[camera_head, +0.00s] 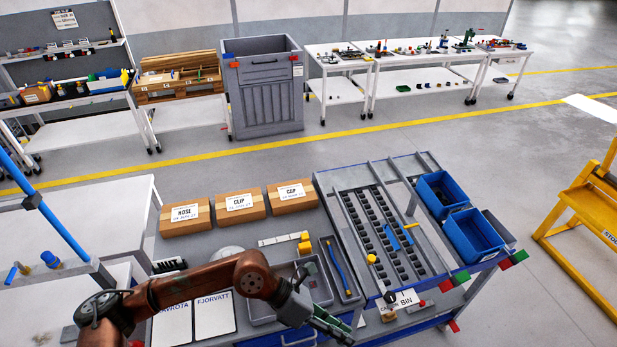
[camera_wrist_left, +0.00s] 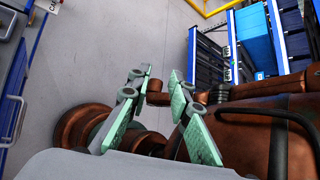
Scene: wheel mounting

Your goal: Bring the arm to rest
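My left arm (camera_head: 190,288) is brown and reaches in from the lower left of the head view. It passes over the front of the grey work table. My left gripper (camera_head: 332,328) points down to the right, near the table's front edge. In the left wrist view its two green fingers (camera_wrist_left: 158,80) stand apart with a gap between them. No held object shows between them. Brown arm links (camera_wrist_left: 265,130) of mine lie close beside and behind the fingers in that view. My right gripper does not show.
Boxes labelled hose (camera_head: 184,214), clip (camera_head: 239,204) and cap (camera_head: 292,193) stand at the table's back. A grey tray (camera_head: 262,312) lies near the arm. A slotted rack (camera_head: 345,228) and blue bins (camera_head: 473,236) are at right.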

